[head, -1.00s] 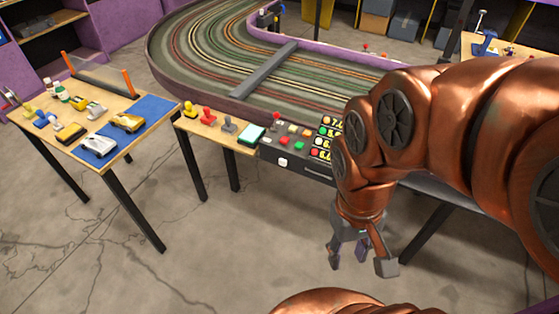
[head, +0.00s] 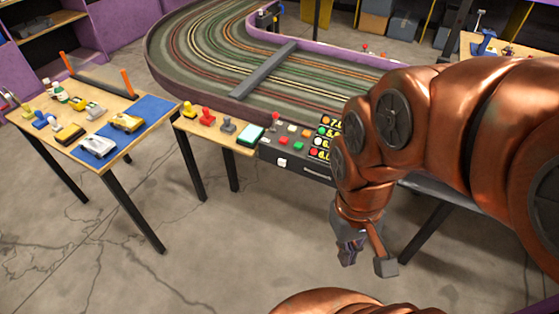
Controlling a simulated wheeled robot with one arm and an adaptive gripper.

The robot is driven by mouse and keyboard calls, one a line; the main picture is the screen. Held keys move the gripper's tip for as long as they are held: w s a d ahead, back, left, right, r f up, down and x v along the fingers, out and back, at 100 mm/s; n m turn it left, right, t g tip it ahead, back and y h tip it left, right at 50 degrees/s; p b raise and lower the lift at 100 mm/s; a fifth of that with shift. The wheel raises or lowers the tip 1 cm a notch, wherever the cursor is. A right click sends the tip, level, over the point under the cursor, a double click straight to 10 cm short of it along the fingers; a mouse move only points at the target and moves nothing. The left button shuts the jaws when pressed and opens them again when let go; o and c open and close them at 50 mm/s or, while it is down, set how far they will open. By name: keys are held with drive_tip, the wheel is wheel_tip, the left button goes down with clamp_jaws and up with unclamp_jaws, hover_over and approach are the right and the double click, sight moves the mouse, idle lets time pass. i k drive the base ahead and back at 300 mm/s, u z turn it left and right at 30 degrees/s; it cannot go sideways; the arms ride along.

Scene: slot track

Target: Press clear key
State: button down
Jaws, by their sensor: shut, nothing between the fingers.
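A dark control box (head: 266,152) stands at the near edge of the slot track, left of my arm. Labels are too small to read, so I cannot tell which is the clear key. A display with yellow digits (head: 325,141) is at its right, partly hidden by my arm. My gripper (head: 347,261) is shut and empty, pointing down over the floor, below and right of the box.
A wooden table (head: 50,140) with toy cars is at left. The track (head: 215,85) lies behind. Floor in front is clear.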

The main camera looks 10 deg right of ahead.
sight(282, 162)
drive_tip(key=k, duration=1)
drive_tip(key=u, duration=1.8)
drive_tip(key=i, duration=1.35)
drive_tip(key=z, duration=1.3)
